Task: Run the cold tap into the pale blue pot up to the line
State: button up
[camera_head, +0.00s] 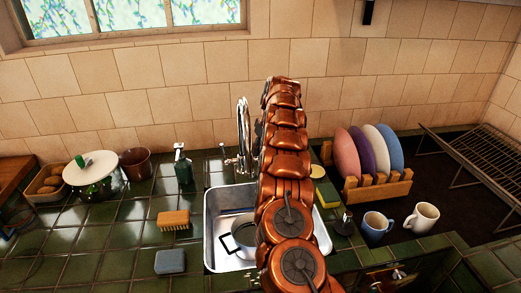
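A pale pot (243,236) with a dark rim or handle sits in the metal sink (212,240), partly hidden by my arm. Its colour looks greyish, and I cannot make out a line or any water in it. A chrome tap (243,130) with a tall curved spout stands behind the sink, just left of my arm. A small lever shows low on its left; which side is cold cannot be told. No water stream is visible. My copper arm reaches up across the sink and covers its middle. My gripper cannot be made out behind the arm.
Left of the sink are a green soap bottle (183,166), a brush (174,220), a grey-blue block (170,262) and a lidded glass pot (92,180). On the right are a plate rack (377,189), two mugs (422,217) and a wire rack (478,158).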

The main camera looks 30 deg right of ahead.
jog(key=shift+a, duration=0.1)
jog(key=shift+r, duration=0.1)
jog(key=v, duration=0.7)
dwell(0.4)
jog(key=shift+r, duration=0.1)
dwell(0.4)
